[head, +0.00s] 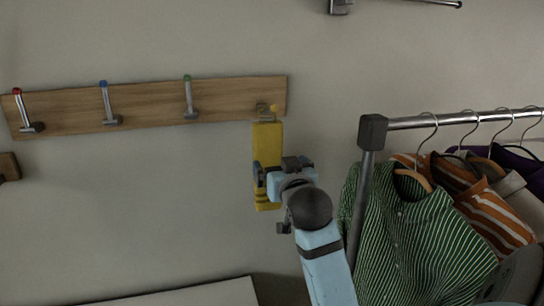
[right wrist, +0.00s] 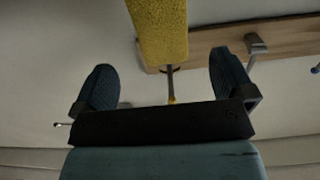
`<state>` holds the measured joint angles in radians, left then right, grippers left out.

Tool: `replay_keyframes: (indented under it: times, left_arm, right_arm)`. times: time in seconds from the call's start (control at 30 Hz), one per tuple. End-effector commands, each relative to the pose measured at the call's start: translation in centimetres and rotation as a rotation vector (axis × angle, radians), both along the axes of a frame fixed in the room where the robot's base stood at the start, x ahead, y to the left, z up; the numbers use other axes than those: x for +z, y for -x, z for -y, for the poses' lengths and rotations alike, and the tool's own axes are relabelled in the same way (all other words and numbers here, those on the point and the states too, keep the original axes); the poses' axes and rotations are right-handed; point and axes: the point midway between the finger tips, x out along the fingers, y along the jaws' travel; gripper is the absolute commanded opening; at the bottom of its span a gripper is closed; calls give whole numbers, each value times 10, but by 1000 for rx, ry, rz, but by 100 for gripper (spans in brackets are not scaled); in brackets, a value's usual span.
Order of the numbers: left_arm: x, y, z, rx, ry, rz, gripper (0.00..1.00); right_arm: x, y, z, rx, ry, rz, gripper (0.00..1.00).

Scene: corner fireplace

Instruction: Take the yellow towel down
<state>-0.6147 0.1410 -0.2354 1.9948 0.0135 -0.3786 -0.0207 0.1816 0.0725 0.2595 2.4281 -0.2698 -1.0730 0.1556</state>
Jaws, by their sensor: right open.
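The yellow towel (head: 267,147) hangs from the rightmost hook (head: 263,107) of a wooden wall rack (head: 228,96). It also shows in the right wrist view (right wrist: 160,27), passing between the spread fingers. My right gripper (head: 276,168) is open in front of the towel's lower half and hides part of it. In the right wrist view its two dark fingers (right wrist: 162,64) stand apart, one on each side of the towel, with clear gaps. I cannot tell how deep the towel sits between them. My left gripper is not in view.
Hooks with red (head: 24,110), blue (head: 108,104) and green (head: 190,97) tips are empty. A metal clothes rail (head: 455,118) with several garments, including a green striped shirt (head: 415,235), stands close right of my right arm.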

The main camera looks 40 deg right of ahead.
Motion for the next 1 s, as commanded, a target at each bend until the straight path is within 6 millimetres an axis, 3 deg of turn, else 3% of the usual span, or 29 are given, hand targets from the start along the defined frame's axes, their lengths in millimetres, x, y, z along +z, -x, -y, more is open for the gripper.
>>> replay_keyframes:
  times: [0.3, 0.5, 0.7, 1.0]
  left_arm:
    - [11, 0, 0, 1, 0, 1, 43]
    - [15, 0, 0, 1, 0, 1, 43]
    - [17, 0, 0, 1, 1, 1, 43]
    - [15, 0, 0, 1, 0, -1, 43]
  right_arm:
    - [2, -56, 31, -1, 2, -1, 100]
    - [1, -83, 46, 0, 2, -1, 100]
    - [0, -96, 53, 1, 1, 0, 100]
    - [0, -98, 54, 1, 1, 0, 100]
